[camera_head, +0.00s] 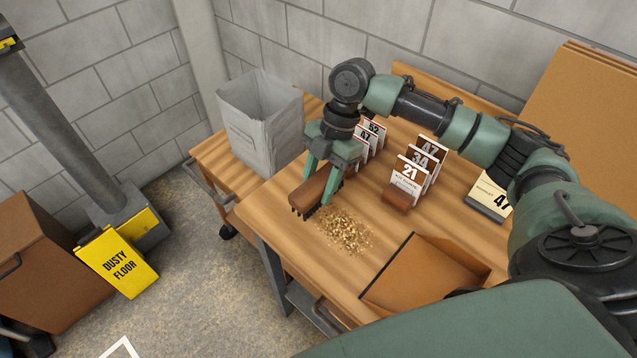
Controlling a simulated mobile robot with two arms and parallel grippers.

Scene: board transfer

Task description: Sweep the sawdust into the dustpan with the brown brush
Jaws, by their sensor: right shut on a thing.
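My right gripper (333,172) is shut on the brown brush (311,193) and holds it with its dark bristles down, at the left edge of the sawdust (345,231). The sawdust is a loose pile of pale crumbs on the wooden table. Whether the bristles touch the table is hard to tell. The brown dustpan (425,272) lies on the table to the right of and nearer than the sawdust, with its dark-edged side toward the pile. Its near right part is hidden by my arm. My left gripper is not in view.
Numbered cards (410,177) stand on the table behind the sawdust, with a small brown block (396,201) by them. A grey bin (262,120) stands at the back left. A yellow "dusty floor" sign (118,262) is left of the table. Bare tabletop lies between pile and dustpan.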

